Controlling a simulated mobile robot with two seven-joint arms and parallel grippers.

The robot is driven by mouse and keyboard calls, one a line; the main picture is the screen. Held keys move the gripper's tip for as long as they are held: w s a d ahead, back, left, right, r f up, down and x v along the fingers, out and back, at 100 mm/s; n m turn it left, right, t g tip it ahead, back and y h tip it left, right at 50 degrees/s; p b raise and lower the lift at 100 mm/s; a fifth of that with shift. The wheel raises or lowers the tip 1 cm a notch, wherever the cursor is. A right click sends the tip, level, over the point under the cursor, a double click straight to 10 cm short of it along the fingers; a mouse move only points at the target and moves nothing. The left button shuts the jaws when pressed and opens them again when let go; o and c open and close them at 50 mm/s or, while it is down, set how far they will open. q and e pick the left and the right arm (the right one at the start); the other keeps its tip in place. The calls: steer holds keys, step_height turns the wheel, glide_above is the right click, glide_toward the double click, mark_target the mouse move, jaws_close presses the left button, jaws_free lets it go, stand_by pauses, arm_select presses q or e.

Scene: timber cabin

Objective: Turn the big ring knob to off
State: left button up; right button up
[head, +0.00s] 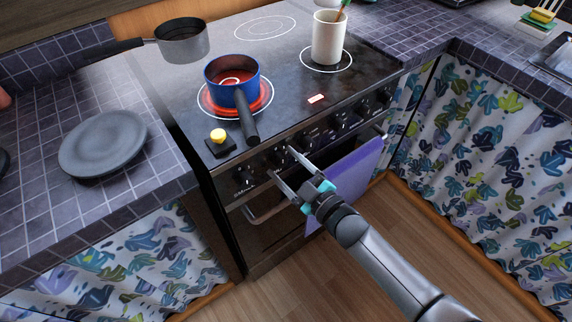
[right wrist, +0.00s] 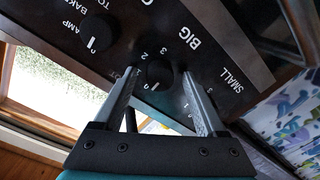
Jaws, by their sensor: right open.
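The stove's front panel carries a row of black knobs. In the right wrist view a black knob (right wrist: 160,73) with a white pointer line sits between my fingertips, near the printed words BIG and SMALL and some numbers. My right gripper (right wrist: 158,88) is open around this knob; I cannot tell whether either finger touches it. In the head view the right gripper (head: 281,161) reaches the panel below the blue pot (head: 232,84), its fingers partly covering the knobs. The pot stands on a red-glowing burner ring (head: 262,104). My left gripper is not in view.
A purple towel (head: 346,182) hangs on the oven handle (head: 264,215) close to my right gripper. The pot's black handle (head: 249,122) points toward the panel. A yellow-topped timer (head: 218,136), a grey pan (head: 183,42) and a white utensil crock (head: 328,40) stand on the stove.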

steer(key=p+v, duration=0.2)
steer(key=v, duration=1.3)
steer(key=shift+p, duration=0.3)
steer(key=shift+s+d+f, duration=0.1)
steer(key=shift+d, duration=0.05)
steer(key=s+d+f+m+g+h, duration=0.1)
steer(key=s+d+f+m+h, duration=0.15)
steer(key=f, duration=0.45)
steer(key=s+d+f+m+g+h, duration=0.1)
steer(key=d+f+m+g+h, duration=0.15)
steer(key=f, duration=0.35)
steer(key=s+d+f+m+h, duration=0.2)
steer(key=d+f+h, duration=0.1)
steer(key=f, duration=0.4)
steer(key=s+f+m+g+h, duration=0.1)
steer(key=s+f+m+g, duration=0.1)
steer(key=s+f+g, duration=0.2)
steer(key=s+f+m+g+h, duration=0.1)
steer(key=s+f+m+g, duration=0.2)
steer(key=s+f, duration=0.7)
steer(key=s+d+g, duration=0.1)
steer(key=s+g, duration=0.1)
steer(key=s, duration=0.8)
steer(key=shift+s+h, duration=0.35)
steer(key=shift+h, duration=0.05)
